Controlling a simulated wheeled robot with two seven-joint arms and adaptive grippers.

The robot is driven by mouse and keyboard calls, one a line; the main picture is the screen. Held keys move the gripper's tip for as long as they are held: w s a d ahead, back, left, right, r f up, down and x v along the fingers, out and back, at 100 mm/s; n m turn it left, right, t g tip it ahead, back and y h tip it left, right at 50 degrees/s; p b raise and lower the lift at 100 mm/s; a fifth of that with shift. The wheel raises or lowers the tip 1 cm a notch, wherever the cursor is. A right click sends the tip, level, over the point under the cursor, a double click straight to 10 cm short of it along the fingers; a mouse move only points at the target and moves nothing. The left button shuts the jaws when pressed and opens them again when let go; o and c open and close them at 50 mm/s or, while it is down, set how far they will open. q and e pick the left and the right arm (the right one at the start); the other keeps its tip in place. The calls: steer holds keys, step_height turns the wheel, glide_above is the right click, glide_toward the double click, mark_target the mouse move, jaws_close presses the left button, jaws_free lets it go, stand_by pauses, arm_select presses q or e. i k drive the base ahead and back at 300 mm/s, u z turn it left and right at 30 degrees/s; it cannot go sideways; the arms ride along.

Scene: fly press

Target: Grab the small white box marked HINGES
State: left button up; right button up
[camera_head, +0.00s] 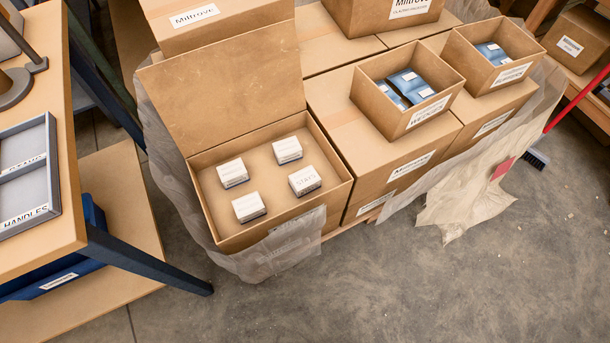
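Several small white boxes sit apart from each other on the floor of an open cardboard carton (202,193). One is at the back left (232,173), one at the back right (287,150), one at the front right (304,180) and one at the front left (248,207). Each has printing on it, but it is too small and blurred to tell which one is marked HINGES. The carton's lid (225,80) stands open at the back. Neither of my grippers is in view.
Closed cartons (375,150) adjoin on the right, topped by two open boxes (425,118) (478,70) with blue packets. A workbench with a grey HANDLES tray (52,165) and dark blue legs (150,262) stands at left. The front floor is clear.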

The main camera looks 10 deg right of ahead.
mark_target(231, 174)
steer(key=k, duration=0.3)
steer(key=u, duration=0.6)
steer(key=i, duration=0.7)
steer(key=u, duration=0.35)
